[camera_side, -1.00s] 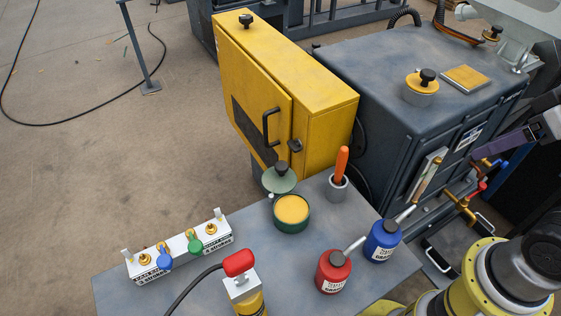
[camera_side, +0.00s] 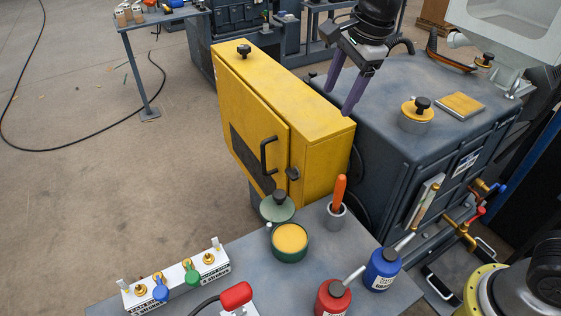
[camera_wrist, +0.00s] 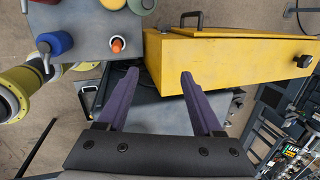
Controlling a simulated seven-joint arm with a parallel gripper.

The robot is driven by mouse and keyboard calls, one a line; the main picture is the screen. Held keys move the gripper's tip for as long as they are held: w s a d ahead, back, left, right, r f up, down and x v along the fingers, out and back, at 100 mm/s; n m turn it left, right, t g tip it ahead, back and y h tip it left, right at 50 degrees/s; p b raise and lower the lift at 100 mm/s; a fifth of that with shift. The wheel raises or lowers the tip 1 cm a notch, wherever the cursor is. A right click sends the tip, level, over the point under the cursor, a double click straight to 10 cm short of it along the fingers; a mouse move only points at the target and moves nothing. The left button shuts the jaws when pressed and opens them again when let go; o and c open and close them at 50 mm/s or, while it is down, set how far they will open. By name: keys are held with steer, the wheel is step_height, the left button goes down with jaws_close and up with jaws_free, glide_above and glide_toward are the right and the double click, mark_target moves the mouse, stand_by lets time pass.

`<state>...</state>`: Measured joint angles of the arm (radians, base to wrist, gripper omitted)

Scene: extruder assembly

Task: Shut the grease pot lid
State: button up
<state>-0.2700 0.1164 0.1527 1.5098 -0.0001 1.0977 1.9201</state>
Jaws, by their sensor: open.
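The grease pot (camera_side: 290,241) is a green round pot with yellow grease showing, on the grey bench. Its green lid (camera_side: 277,207) with a dark knob stands open, tilted back at the pot's far-left edge. My gripper (camera_side: 346,100) has two purple fingers pointing down, apart and empty. It is above the yellow cabinet and the dark machine, well above and to the right of the pot. In the wrist view my gripper (camera_wrist: 158,75) is over the cabinet's edge. A green part, likely the pot, is cut off at the wrist view's top edge.
The yellow cabinet (camera_side: 325,127) stands between my gripper and the pot. An orange-handled tool in a grey cup (camera_side: 336,214), a blue oil can (camera_side: 382,268) and a red oil can (camera_side: 333,298) stand near the pot. A white valve block (camera_side: 205,266) lies left.

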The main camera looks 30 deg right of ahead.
steer(key=w+a+f+g, duration=0.2)
steer(key=w+a+f, duration=0.3)
steer(key=a+f, duration=0.4)
steer(key=n, duration=0.1)
glide_above(279, 193)
steer(key=shift+g+h, duration=0.4)
step_height(279, 193, down, 7)
steer(key=shift+f, duration=4.15)
steer(key=shift+f, duration=0.1)
steer(key=c, duration=0.8)
